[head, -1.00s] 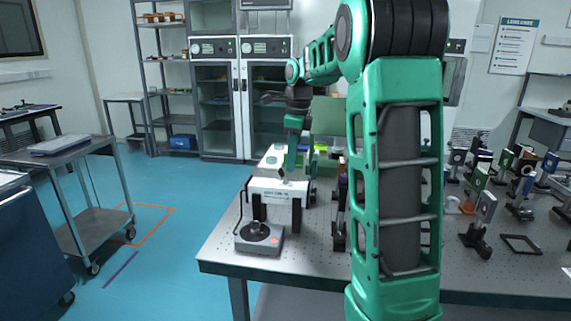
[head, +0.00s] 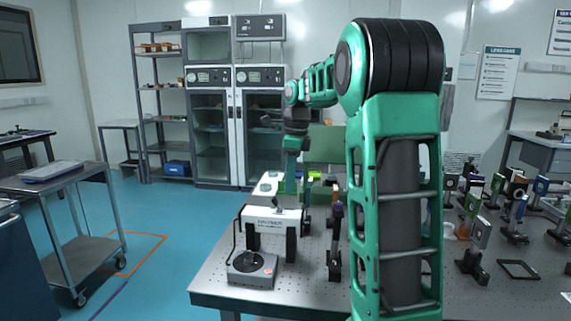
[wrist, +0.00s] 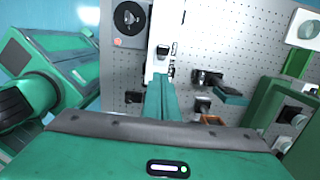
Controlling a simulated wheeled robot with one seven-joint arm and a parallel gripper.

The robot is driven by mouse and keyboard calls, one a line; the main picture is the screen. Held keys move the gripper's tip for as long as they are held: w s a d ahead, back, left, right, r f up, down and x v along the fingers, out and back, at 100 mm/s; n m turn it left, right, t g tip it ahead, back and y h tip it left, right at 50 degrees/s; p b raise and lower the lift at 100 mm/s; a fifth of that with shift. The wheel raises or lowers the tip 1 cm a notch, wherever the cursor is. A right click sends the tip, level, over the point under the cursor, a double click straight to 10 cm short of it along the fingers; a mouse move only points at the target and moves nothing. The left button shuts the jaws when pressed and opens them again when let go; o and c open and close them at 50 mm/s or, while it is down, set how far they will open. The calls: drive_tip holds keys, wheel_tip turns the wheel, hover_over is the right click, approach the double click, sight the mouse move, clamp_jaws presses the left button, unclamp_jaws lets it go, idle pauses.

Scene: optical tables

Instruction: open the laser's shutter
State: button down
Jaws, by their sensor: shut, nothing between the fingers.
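The laser is a long white housing (head: 275,222) on black legs near the left end of the optical table. A small dark lever (head: 277,205) stands on its top near the front end; I cannot tell its setting. In the wrist view the white housing (wrist: 153,62) runs up the picture, with a dark switch-like part (wrist: 163,49) on top. My gripper (head: 291,176) is over the laser, just behind the lever. Its green fingers (wrist: 161,82) are together and empty, with their tips by another small dark part on the housing. Contact cannot be told.
A grey box with a round black dial (head: 252,268) sits in front of the laser. Optical mounts (head: 334,245) stand close to its right, and more crowd the table's right side. A cart (head: 68,176) stands left. The blue floor between is clear.

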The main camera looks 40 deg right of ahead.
wheel_tip(320, 180, up, 11)
drive_tip(key=shift+w+a+f, duration=0.2)
drive_tip(key=shift+w+a, duration=0.1)
drive_tip(key=shift+w, duration=0.1)
idle(0.4)
idle(0.5)
drive_tip(key=s+a+f+n, duration=0.4)
drive_tip(key=s+f+n, duration=0.6)
drive_tip(key=s, duration=0.6)
drive_tip(key=s+a+f+n, duration=0.4)
drive_tip(key=s+f+n, duration=0.6)
drive_tip(key=s+f, duration=0.4)
drive_tip(key=s, duration=0.3)
drive_tip(key=shift+a+n+g+h, duration=0.2)
drive_tip(key=shift+n+g+h, duration=0.1)
drive_tip(key=shift+n+g, duration=0.1)
